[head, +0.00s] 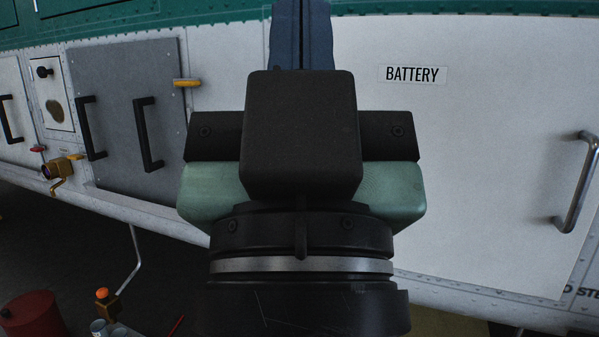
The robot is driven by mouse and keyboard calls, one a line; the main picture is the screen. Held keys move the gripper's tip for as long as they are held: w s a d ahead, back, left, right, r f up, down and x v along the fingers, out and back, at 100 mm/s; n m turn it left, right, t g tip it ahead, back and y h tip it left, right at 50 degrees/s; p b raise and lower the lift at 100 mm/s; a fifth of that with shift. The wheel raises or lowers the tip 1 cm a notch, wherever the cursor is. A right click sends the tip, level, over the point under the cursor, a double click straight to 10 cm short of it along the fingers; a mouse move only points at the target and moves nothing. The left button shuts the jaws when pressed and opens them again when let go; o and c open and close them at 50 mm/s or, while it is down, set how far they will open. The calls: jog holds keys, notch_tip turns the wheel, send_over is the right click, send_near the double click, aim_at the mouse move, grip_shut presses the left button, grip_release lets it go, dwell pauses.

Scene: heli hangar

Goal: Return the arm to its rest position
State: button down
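My gripper (302,12) is seen from behind in the middle of the head view, pointing up and away toward the helicopter's side. Its two blue-grey fingers lie side by side with only a thin dark seam between them, so it looks shut. I see nothing held, though the fingertips are at the top edge of the picture. The gripper's dark body covers part of the white fuselage (480,180) behind it; I cannot tell how far apart they are.
A white battery panel (470,130) with a metal handle (577,182) is at right. A grey door (125,115) with black handles is at left, near a brass valve (58,170). A red container (32,315) and small cans (108,328) stand low at left.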

notch_tip(320, 180, up, 36)
jog(key=p, duration=3.3)
jog(key=shift+w+p, duration=0.15)
jog(key=shift+p, duration=0.25)
